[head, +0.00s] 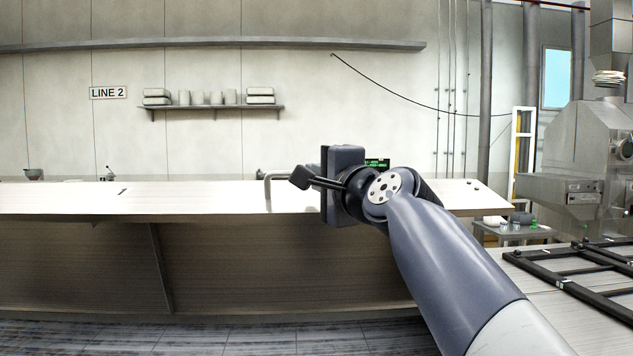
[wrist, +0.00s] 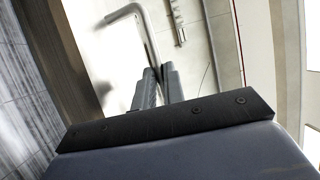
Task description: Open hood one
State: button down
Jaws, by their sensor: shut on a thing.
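The hood (head: 180,200) is a long pale panel across the head view, with a dark brown face below its front edge. A grey bent-bar handle (head: 268,184) stands on its top, left of my gripper (head: 338,184). The wrist view shows the handle (wrist: 146,34) running down between the two grey ribbed fingers of my gripper (wrist: 158,74). The fingers are shut on the bar near its lower part. No label on the hood itself is readable.
A "LINE 2" sign (head: 108,92) and a shelf (head: 212,109) with several items are on the back wall. A black frame (head: 575,285) lies on a pale surface at the right. Grey machinery (head: 585,150) stands behind it. Space above the hood's left part is clear.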

jog(key=s+f+t+b, duration=0.1)
jog(key=s+f+b, duration=0.3)
jog(key=b, duration=0.4)
jog(key=shift+s+f+n, duration=0.35)
jog(key=shift+s+n, duration=0.05)
jog(key=shift+s, duration=0.3)
jog(key=c, duration=1.5)
grip_release()
jog(key=shift+r, duration=0.1)
jog(key=b+v, duration=0.4)
jog(key=v, duration=0.7)
jog(key=shift+w+d, duration=0.1)
